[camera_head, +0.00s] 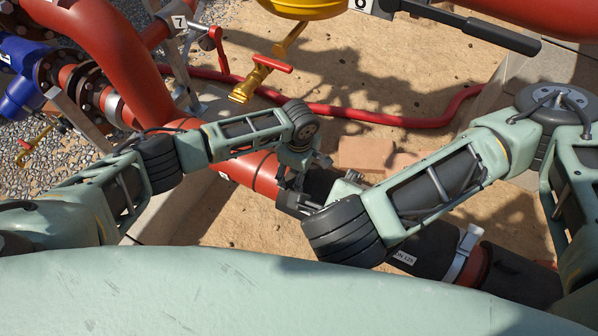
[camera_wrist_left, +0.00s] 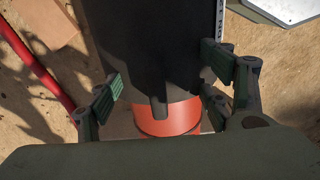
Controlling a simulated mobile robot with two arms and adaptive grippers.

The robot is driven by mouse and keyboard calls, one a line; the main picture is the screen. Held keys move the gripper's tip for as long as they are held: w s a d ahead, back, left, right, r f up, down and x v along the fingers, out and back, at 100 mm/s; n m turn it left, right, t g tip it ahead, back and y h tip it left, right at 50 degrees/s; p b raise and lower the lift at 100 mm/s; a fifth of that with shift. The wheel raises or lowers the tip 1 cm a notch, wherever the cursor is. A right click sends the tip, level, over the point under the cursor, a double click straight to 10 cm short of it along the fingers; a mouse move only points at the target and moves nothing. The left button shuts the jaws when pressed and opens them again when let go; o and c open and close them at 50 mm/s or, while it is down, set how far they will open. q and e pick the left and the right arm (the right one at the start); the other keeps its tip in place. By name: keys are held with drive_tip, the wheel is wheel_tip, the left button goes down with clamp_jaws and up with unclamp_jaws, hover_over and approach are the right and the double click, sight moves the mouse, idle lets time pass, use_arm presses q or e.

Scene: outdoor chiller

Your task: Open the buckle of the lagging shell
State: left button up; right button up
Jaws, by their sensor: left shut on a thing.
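The lagging shell (camera_head: 400,255) is a black sleeve around a red pipe (camera_head: 262,174), running from the middle to the lower right of the head view. A silvery band (camera_head: 464,252) crosses its right part; I cannot tell whether this is the buckle. My left gripper (camera_head: 292,184) is at the shell's left end.
Thick red pipes (camera_head: 125,62) and a blue fitting (camera_head: 22,88) stand at the left. A yellow valve (camera_head: 257,78) with a red handle and a red hose (camera_head: 375,114) lie beyond the shell. Bricks (camera_head: 367,153) lie on the sand, close behind my grippers.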

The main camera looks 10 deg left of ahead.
use_arm(q)
drive_tip(key=o, duration=1)
drive_tip(key=shift+s+a+f, duration=0.15)
drive_tip(key=shift+f, duration=0.3)
drive_tip(key=o, duration=0.4)
drive_tip(key=shift+w, duration=0.3)
drive_tip(key=shift+r, duration=0.1)
drive_tip(key=shift+s+r, duration=0.1)
drive_tip(key=shift+r, duration=0.1)
wheel_tip(320, 180, up, 12)
drive_tip(key=shift+f, duration=0.1)
